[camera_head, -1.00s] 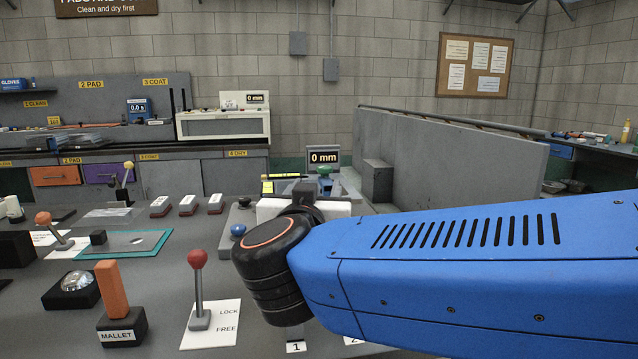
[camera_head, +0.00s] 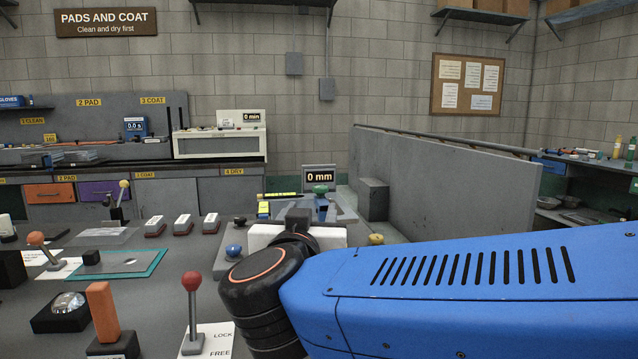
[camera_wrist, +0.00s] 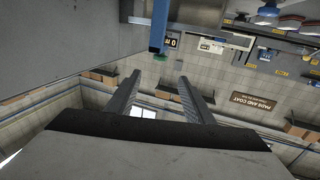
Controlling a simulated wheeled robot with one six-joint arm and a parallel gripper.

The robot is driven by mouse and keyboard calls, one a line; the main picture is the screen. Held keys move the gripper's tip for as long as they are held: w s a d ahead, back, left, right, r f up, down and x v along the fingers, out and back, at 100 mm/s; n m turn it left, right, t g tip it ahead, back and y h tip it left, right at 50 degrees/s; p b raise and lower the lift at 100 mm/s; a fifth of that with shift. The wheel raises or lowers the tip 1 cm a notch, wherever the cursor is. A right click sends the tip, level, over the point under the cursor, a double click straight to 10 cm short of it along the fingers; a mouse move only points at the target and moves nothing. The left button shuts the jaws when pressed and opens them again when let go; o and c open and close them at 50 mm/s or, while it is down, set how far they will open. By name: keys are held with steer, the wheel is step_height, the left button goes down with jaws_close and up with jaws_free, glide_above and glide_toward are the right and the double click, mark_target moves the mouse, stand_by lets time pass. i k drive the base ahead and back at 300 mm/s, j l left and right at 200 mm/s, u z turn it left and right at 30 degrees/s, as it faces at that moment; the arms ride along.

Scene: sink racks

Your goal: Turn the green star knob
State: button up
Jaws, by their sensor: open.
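The green star knob (camera_head: 320,189) sits on a blue upright post, just in front of the small "0 mm" display (camera_head: 319,174). My gripper (camera_head: 298,213) points away from the head camera, a little nearer than the knob and slightly left of it. In the wrist view my gripper (camera_wrist: 160,76) shows two dark fingers spread apart with nothing between them. That view is upside down.
A blue knob (camera_head: 233,250) and a yellow knob (camera_head: 376,239) flank my gripper. A red-balled lever (camera_head: 192,308) and an orange mallet handle (camera_head: 103,312) stand at the near left. A grey partition (camera_head: 450,185) runs along the right.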

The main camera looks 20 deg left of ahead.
mark_target(320, 190)
steer(key=j+z, duration=0.2)
steer(key=j, duration=0.3)
steer(key=k+j+z, duration=0.2)
steer(key=j, duration=0.25)
steer(key=j+z, duration=0.2)
steer(key=j, duration=0.25)
